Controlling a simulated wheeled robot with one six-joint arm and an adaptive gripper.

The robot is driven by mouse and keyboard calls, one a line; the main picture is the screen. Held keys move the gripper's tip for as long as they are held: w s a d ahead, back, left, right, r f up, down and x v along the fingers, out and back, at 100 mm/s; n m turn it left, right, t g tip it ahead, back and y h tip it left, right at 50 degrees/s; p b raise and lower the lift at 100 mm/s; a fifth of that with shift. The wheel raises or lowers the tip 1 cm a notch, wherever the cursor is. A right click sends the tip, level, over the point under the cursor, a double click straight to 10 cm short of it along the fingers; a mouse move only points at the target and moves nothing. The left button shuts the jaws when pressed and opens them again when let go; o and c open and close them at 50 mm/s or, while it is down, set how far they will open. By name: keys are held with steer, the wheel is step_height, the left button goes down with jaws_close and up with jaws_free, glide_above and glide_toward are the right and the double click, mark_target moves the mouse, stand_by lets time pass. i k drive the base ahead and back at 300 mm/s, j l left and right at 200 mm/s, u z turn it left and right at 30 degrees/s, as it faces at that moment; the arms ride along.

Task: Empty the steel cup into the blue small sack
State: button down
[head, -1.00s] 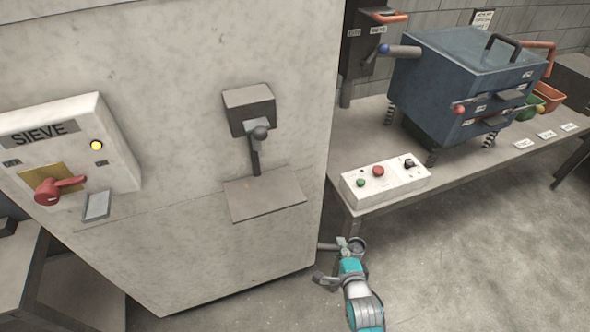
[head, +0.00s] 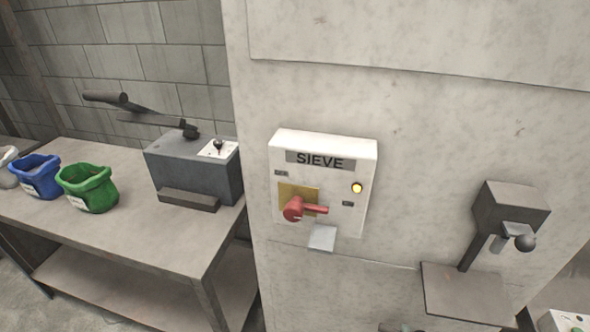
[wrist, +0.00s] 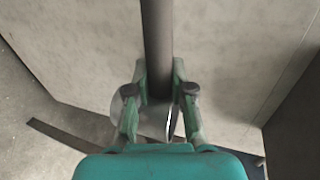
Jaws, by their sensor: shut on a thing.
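The blue small sack (head: 36,176) stands open-topped on the table at the left in the head view, with a pale label on its front. My gripper (wrist: 160,92) shows in the wrist view with its fingers closed on the steel cup (wrist: 150,118). Only a pale rounded part of the cup shows between and behind the fingers; its contents are hidden. A dark bar runs up from between the fingers, and I cannot tell what it belongs to. In the head view only a sliver of my arm shows at the bottom edge, far right of the sack.
A green sack (head: 88,188) stands right of the blue one, and a whitish sack (head: 7,166) is cut off at the left edge. A grey machine (head: 195,172) stands on the same table (head: 150,232). The large sieve cabinet (head: 420,130) fills the right side.

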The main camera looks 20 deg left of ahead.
mark_target(36, 172)
steer(key=j+u, duration=0.2)
steer(key=u, duration=0.25)
steer(key=i+j+u, duration=0.15)
steer(key=u, duration=0.3)
steer(key=i+j+u, duration=0.1)
steer(key=u, duration=0.4)
steer(key=i+j+u, duration=0.15)
steer(key=u, duration=0.3)
steer(key=i+j+u, duration=0.15)
steer(key=u, duration=0.3)
steer(key=i+j+u, duration=0.1)
steer(key=i+u, duration=0.15)
steer(key=u, duration=0.2)
steer(key=i+u, duration=0.4)
steer(key=i, duration=0.45)
steer(key=i+u, duration=0.1)
steer(key=i, duration=0.7)
steer(key=i+j+z, duration=0.1)
steer(key=z, duration=0.3)
steer(key=i+j+z, duration=0.15)
steer(key=i+z, duration=0.25)
steer(key=j+z, duration=0.15)
steer(key=z, duration=0.35)
steer(key=i+j+z, duration=0.1)
steer(key=z, duration=0.35)
steer(key=j+z, duration=0.25)
steer(key=z, duration=0.25)
steer(key=j+z, duration=0.15)
steer(key=z, duration=0.35)
